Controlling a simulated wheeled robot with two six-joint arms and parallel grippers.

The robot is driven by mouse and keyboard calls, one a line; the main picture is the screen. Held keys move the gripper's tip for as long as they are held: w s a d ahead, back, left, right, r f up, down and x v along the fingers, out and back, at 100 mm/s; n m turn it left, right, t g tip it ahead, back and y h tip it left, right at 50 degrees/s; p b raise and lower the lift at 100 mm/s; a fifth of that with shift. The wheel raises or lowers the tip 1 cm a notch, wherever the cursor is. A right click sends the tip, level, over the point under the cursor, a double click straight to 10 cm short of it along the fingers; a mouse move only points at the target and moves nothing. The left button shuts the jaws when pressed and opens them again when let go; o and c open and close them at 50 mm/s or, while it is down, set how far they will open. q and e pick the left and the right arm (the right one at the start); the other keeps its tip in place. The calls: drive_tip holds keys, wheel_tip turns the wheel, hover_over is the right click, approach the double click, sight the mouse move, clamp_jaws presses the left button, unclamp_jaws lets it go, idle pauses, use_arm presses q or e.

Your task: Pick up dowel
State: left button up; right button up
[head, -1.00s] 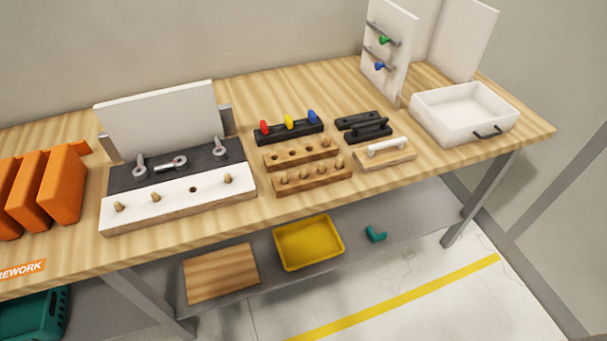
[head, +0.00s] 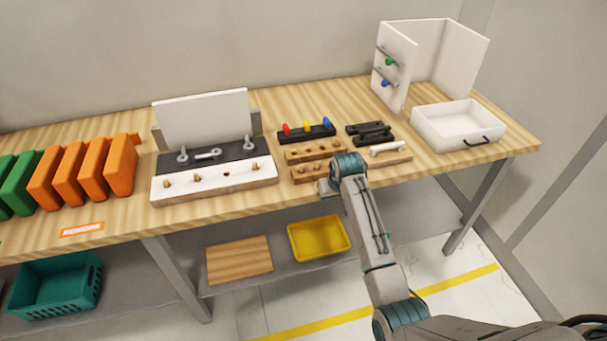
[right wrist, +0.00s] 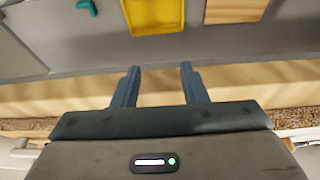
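Wooden dowels stand in the front wooden rack (head: 302,175) on the bench; my right arm hides part of this rack in the head view. A white board (head: 215,187) to its left holds dowels (head: 168,182) along its top, with one empty hole. My right gripper (head: 326,188) is at the bench's front edge, close to the front rack. In the right wrist view, its fingers (right wrist: 160,72) are apart with nothing between them. No dowel shows in that view. My left gripper is not in view.
A second wooden block with holes (head: 315,150) and a rack with coloured-tipped pieces (head: 306,133) stand behind. A white drawer (head: 458,123) is at the right. Below the bench are a yellow tray (head: 319,238) and a wooden board (head: 239,260).

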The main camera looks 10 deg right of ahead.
sight(317, 163)
drive_tip(key=w+a+r, duration=0.1)
drive_tip(key=w+r, duration=0.2)
drive_tip(key=r, duration=0.4)
drive_tip(key=w+a+r, duration=0.1)
drive_tip(key=w+r, duration=0.2)
drive_tip(key=r, duration=0.5)
drive_tip(key=p+x, duration=0.1)
drive_tip(key=x, duration=0.1)
drive_tip(key=p+x, duration=0.1)
drive_tip(key=x, duration=0.1)
drive_tip(key=p+x, duration=0.1)
drive_tip(key=shift+w+a+f, duration=0.2)
drive_tip(key=shift+a+f, duration=0.1)
drive_tip(key=shift+f, duration=0.05)
drive_tip(key=p+x, duration=0.2)
drive_tip(key=x, duration=0.1)
drive_tip(key=shift+w+r, duration=0.1)
drive_tip(key=shift+w, duration=0.1)
drive_tip(key=shift+w+f, duration=0.3)
drive_tip(key=shift+f, duration=0.35)
drive_tip(key=shift+t, duration=0.3)
drive_tip(key=shift+c, duration=0.2)
clamp_jaws()
